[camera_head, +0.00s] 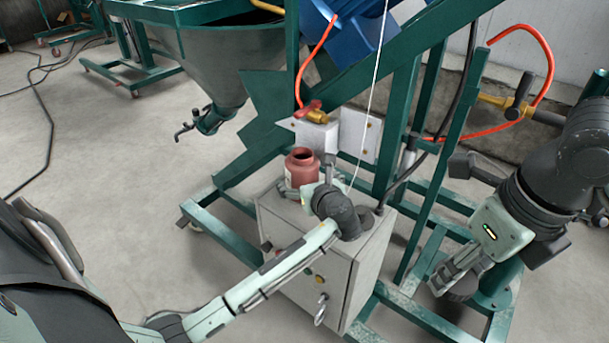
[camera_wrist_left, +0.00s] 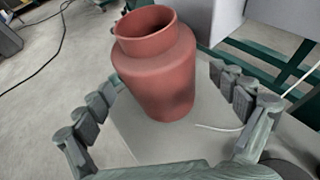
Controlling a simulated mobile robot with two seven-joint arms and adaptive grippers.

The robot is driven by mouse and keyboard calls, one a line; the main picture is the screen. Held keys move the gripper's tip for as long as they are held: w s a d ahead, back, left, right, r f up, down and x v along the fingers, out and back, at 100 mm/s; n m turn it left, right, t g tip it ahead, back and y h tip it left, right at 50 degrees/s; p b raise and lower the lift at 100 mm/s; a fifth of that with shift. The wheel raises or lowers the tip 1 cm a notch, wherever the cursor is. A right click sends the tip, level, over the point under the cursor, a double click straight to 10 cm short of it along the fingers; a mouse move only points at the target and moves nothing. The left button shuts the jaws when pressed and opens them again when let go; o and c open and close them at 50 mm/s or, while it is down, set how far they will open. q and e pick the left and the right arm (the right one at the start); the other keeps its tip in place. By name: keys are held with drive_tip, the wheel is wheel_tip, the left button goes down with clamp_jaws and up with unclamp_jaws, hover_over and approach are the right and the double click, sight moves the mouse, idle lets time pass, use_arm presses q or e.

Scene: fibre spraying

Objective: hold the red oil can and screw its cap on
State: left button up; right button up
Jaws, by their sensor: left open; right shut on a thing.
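The red oil can (camera_head: 301,170) stands upright on the grey cabinet, its round mouth open with no cap on it. In the left wrist view the can (camera_wrist_left: 158,75) stands between the spread fingers of my left gripper (camera_wrist_left: 165,85), with gaps on both sides. In the head view my left gripper (camera_head: 318,180) is at the can's near right side, partly hidden by its own wrist. My right gripper (camera_head: 458,278) is at the lower right, well away from the can, shut on a dark round cap-like piece (camera_head: 463,292), mostly hidden by the fingers.
The grey cabinet (camera_head: 310,285) sits inside a green steel frame (camera_head: 240,205). A red-handled valve (camera_head: 312,110) on a white block is just behind the can. A thin white cord hangs beside it. A grey hopper (camera_head: 225,65) is up left.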

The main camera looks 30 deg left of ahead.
use_arm(q)
drive_tip(key=shift+x, duration=1.35)
drive_tip(key=shift+r, duration=0.1)
drive_tip(key=shift+d, duration=0.1)
drive_tip(key=c, duration=1.5)
drive_tip(key=shift+c, duration=0.6)
drive_tip(key=shift+w, duration=0.1)
